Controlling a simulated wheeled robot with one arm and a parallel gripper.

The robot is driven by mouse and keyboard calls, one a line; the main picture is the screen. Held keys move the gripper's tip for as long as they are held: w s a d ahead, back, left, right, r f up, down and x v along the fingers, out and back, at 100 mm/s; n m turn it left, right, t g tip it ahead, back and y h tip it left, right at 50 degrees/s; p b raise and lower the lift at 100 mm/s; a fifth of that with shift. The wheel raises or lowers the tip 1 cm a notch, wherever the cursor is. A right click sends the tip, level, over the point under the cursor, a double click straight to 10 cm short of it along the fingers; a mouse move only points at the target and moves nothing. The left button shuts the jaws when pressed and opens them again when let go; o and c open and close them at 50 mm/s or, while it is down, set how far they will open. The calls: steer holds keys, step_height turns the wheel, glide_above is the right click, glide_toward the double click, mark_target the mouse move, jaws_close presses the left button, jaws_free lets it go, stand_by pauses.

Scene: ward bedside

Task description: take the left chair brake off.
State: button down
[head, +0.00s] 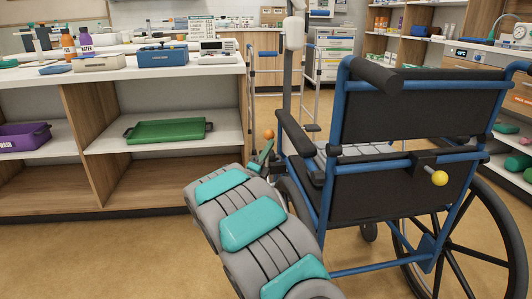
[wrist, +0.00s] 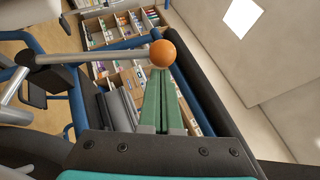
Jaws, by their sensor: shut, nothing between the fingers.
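The wheelchair (head: 420,108) has a blue frame and black back, seen from behind at the right in the head view. The left brake lever (wrist: 95,58) is a grey rod with an orange ball knob (wrist: 163,53) at its end; the knob also shows in the head view (head: 268,134), left of the chair's left armrest. My gripper (wrist: 161,75) has green fingers, shut and empty, pointing at the knob. The fingertips overlap the knob's lower edge in the wrist view; I cannot tell if they touch. In the head view my gripper (head: 266,145) is just below the knob.
A yellow knob (head: 439,178) sits on the chair's back at the right. A shelf counter (head: 150,75) with a green tray (head: 166,131) and purple bin (head: 24,138) stands left. A walker frame (head: 252,90) is behind. Floor (head: 90,255) at front left is clear.

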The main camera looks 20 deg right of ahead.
stand_by(0.4)
steer(key=w+r+n+y+p, duration=0.1)
steer(key=w, duration=0.1)
steer(key=w+r+n+g+y+p, duration=0.1)
steer(key=p, duration=0.1)
steer(key=w+d+r+n+y+p, duration=0.1)
steer(key=w+p, duration=0.1)
steer(key=shift+w+r+g, duration=0.3)
steer(key=shift+w+r, duration=0.05)
steer(key=shift+r, duration=0.05)
steer(key=w+d+n+g+y+p, duration=0.1)
steer(key=w+p, duration=0.5)
steer(key=shift+f+n+g+y, duration=0.3)
steer(key=shift+y, duration=0.1)
steer(key=shift+s, duration=0.1)
